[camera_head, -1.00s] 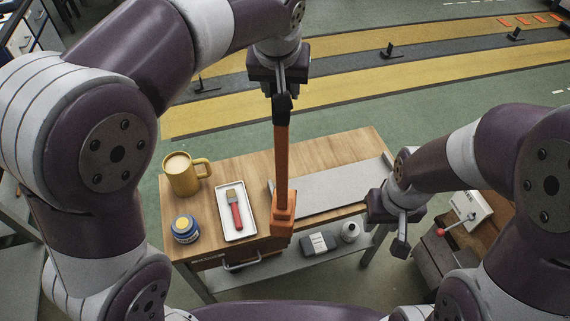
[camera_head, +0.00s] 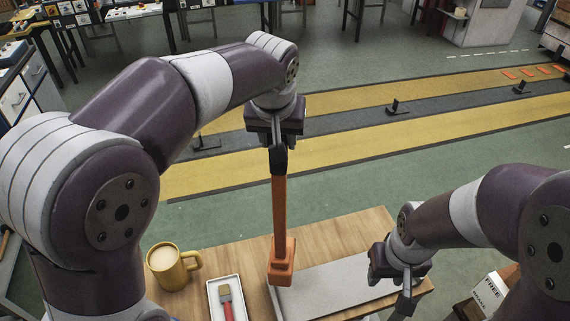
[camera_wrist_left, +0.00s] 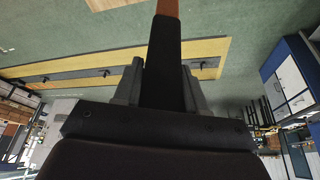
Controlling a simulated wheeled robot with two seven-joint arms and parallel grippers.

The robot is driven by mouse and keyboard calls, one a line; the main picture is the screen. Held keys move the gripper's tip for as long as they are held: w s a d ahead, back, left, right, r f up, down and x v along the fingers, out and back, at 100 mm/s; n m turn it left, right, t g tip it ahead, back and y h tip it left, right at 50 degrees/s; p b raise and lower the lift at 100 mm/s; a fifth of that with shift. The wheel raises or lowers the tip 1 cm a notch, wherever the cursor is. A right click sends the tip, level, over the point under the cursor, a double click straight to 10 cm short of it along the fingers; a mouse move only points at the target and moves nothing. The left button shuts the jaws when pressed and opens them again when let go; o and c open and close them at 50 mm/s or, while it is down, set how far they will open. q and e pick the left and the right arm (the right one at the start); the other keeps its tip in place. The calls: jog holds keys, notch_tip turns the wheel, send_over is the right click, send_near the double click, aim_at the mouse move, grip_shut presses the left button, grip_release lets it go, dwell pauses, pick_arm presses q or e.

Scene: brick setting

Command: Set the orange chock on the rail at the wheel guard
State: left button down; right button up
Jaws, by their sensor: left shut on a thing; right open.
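An orange chock (camera_head: 281,262) hangs upright on a long orange handle with a black grip. My left gripper (camera_head: 278,146) is shut on that black grip, which also shows in the left wrist view (camera_wrist_left: 167,60). The chock's block appears in front of the grey plate on the wooden table; the gap beneath is unclear. A dark grey strip (camera_head: 340,116) runs between two yellow floor bands beyond the table. Small black brackets stand along it, at left (camera_head: 205,143), middle (camera_head: 396,106) and right (camera_head: 521,88); I cannot tell which is the wheel guard. My right gripper (camera_head: 404,295) is open and empty at the table's right.
The wooden table (camera_head: 340,235) carries a yellow mug (camera_head: 172,267), a white tray (camera_head: 213,290) with a red-handled brush (camera_head: 226,303), and the grey plate (camera_head: 330,287). A white box (camera_head: 490,290) sits at lower right. Green floor lies clear between table and bands.

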pick_arm(q)
jog(key=w+a+f, duration=0.4)
jog(key=a+f, duration=0.5)
jog(key=f, duration=0.1)
jog(key=shift+w+a, duration=0.2)
jog(key=shift+w, duration=0.15)
pick_arm(e)
jog(key=shift+a+f, duration=0.1)
jog(key=shift+f, duration=0.3)
pick_arm(q)
jog(key=shift+s, duration=0.1)
jog(key=c, duration=1)
grip_release()
jog(key=shift+s+f, duration=0.1)
jog(key=shift+f, duration=0.05)
jog(key=o, duration=0.4)
jog(key=shift+s, duration=0.1)
jog(key=shift+c, duration=0.2)
pick_arm(e)
jog(key=shift+s, duration=0.15)
